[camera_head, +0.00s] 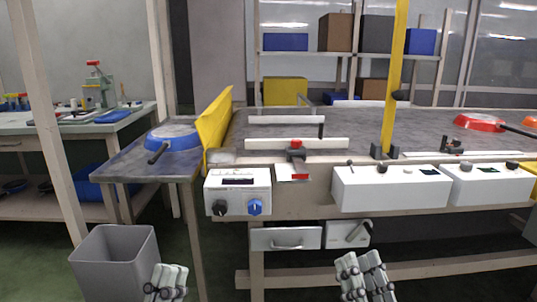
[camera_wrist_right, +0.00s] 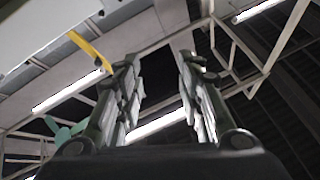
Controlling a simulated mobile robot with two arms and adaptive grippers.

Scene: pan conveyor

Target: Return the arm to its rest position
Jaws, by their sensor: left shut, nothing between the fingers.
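My left gripper (camera_head: 167,281) is at the bottom of the head view, just right of the grey bin, shut and empty. My right gripper (camera_head: 364,272) is at the bottom, right of centre, in front of and below the workbench. In the right wrist view the two fingers of my right gripper (camera_wrist_right: 160,95) point up and stand apart with a gap between them. Only the ceiling beams and lights show in that gap. Neither gripper touches anything.
A grey bin (camera_head: 112,262) stands on the floor at the left. A blue pan (camera_head: 174,137) rests on the side table. The conveyor bench (camera_head: 290,205) with white control boxes (camera_head: 390,188) spans the middle and right. Red (camera_head: 479,122) and orange pans lie far right. A yellow post (camera_head: 394,80) rises from the bench.

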